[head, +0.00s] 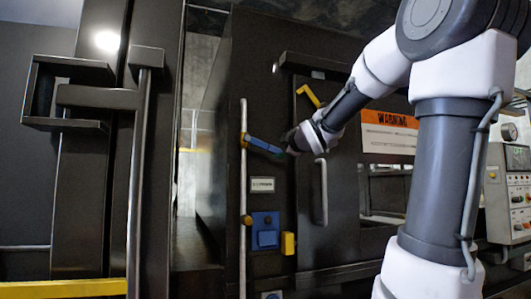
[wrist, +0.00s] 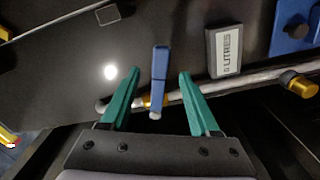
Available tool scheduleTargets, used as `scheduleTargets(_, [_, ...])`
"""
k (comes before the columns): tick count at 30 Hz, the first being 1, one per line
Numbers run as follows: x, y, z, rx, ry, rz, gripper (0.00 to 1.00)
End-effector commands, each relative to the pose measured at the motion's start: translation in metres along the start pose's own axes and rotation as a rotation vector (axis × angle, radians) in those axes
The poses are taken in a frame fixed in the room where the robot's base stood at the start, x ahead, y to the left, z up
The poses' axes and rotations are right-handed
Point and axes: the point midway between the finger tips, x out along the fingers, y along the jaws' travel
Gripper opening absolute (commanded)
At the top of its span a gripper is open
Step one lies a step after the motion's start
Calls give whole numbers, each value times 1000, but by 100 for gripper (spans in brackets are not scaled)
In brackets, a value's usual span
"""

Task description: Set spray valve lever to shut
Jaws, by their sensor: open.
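The spray valve lever (head: 262,144) is a blue handle on a brass fitting on a thin vertical pipe (head: 243,200). In the head view it sticks out to the right of the pipe, tilted slightly down. In the wrist view the blue lever (wrist: 160,75) stands between the two teal fingers of my gripper (wrist: 159,71), with a gap on each side. The brass fitting (wrist: 152,101) shows at the lever's base. My gripper (head: 283,151) is open at the lever's outer end in the head view; its fingers are small and partly hidden there.
A label reading litres (wrist: 225,51) lies right of the fingers. Below the lever on the dark panel are a blue box (head: 265,231) and a yellow block (head: 288,243). A grey vertical handle (head: 322,190) is close to my wrist. An orange warning sign (head: 390,131) is behind my arm.

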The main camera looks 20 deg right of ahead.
Motion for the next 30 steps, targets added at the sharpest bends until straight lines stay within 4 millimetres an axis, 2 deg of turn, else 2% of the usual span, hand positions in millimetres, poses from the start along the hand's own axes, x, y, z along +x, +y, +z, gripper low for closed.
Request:
scheduleTargets(9, [59,-2,1,3,-3,-4,62])
scheduleTargets(15, [87,-2,0,5,-1,-3,62])
scheduleTargets(21, [98,-1,0,5,-2,-2,62])
scheduleTargets(28, [98,-1,0,6,-2,-2,62])
scheduleTargets(29, [98,-1,0,6,-2,-2,55])
scheduleTargets(30, [98,-1,0,6,-2,-2,40])
